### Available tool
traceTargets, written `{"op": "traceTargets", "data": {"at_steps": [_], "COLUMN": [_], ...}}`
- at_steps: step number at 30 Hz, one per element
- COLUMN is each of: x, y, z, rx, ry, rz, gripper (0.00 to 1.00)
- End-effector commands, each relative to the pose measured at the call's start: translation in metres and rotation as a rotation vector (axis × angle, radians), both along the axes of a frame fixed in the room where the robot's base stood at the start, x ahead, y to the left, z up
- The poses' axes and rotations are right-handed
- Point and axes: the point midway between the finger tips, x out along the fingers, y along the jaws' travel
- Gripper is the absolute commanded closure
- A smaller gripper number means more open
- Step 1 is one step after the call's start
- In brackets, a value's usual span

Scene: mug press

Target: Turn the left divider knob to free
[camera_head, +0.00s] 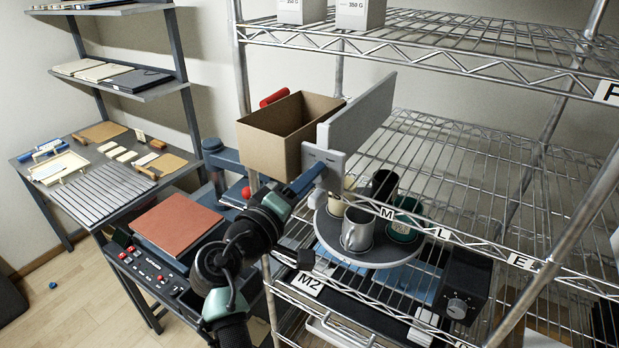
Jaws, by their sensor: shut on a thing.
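The left divider is an upright pale grey panel (358,122) at the shelf rack's left side. A light plate (323,158) with small dark markings sits at its near lower end. The left divider knob (318,198) is a small pale knob just below this plate. My gripper (312,178) reaches up from the lower left to the plate's underside and is shut at the knob. The fingertips and part of the knob hide each other, so the knob's exact turn position cannot be read.
A round grey tray (340,252) with several mugs stands right beside my gripper, on the wire shelf. An open cardboard box (268,150) is behind it to the left. A black box with a dial (457,308) sits lower right.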

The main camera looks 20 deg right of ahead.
Motion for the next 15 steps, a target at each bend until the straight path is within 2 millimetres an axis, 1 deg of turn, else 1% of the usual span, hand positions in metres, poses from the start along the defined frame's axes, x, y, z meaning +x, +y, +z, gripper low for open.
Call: {"op": "traceTargets", "data": {"at_steps": [6,15], "x": [-0.0002,-0.0001], "y": [-0.0003,0.0], "z": [0.0003,-0.0006], "rx": [-0.082,-0.137], "ry": [0.106,0.177], "rz": [-0.002,-0.001], "gripper": [1.0,1.0]}}
